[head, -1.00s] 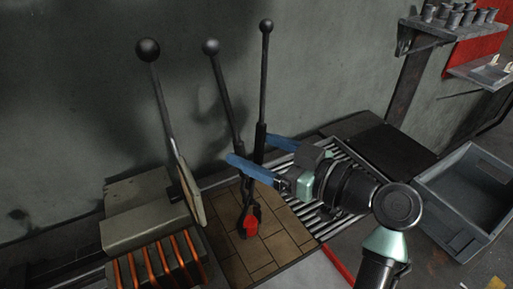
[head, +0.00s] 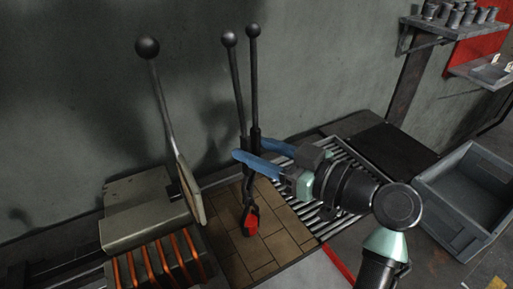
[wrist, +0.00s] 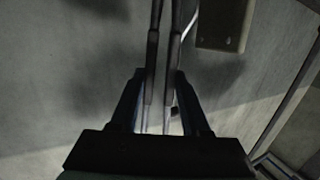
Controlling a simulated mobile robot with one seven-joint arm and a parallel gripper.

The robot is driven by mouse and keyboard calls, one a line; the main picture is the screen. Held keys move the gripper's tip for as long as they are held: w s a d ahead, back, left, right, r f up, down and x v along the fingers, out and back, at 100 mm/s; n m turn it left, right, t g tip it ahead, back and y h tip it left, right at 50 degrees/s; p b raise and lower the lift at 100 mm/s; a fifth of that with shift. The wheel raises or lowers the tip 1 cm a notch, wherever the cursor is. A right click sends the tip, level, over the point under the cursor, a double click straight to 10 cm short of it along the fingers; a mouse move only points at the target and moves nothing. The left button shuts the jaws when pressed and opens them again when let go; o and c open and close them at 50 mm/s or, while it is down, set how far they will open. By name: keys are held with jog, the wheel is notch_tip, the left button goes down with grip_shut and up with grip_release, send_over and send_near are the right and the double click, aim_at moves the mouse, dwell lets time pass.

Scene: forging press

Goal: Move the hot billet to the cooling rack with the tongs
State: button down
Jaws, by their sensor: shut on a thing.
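The dark tongs (head: 247,170) stand upright, with two long ball-ended handles pointing up and jaws down. Their handles are close together. The red hot billet (head: 251,223) is at the jaws, low over the tan brick surface (head: 275,243); I cannot tell whether it touches the bricks. My gripper (head: 250,149), with blue fingers, is shut on the tongs' handles from the right. In the wrist view, the handles (wrist: 151,60) run between my fingers (wrist: 159,82). The slatted metal rack (head: 345,177), likely the cooling rack, lies right of the bricks, partly hidden by my arm.
A heater with glowing orange bars (head: 165,258) stands at left, beside a ball-topped lever (head: 161,95) and an upright plate (head: 190,188). A grey crate (head: 486,160) stands at right. Shelves (head: 436,27) hold small cylinders on the wall.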

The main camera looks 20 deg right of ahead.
notch_tip(320, 180, up, 11)
jog(key=p, duration=0.6)
jog(key=shift+r+p, duration=0.2)
jog(key=shift+p, duration=0.15)
dwell(0.4)
jog(key=shift+r, duration=0.5)
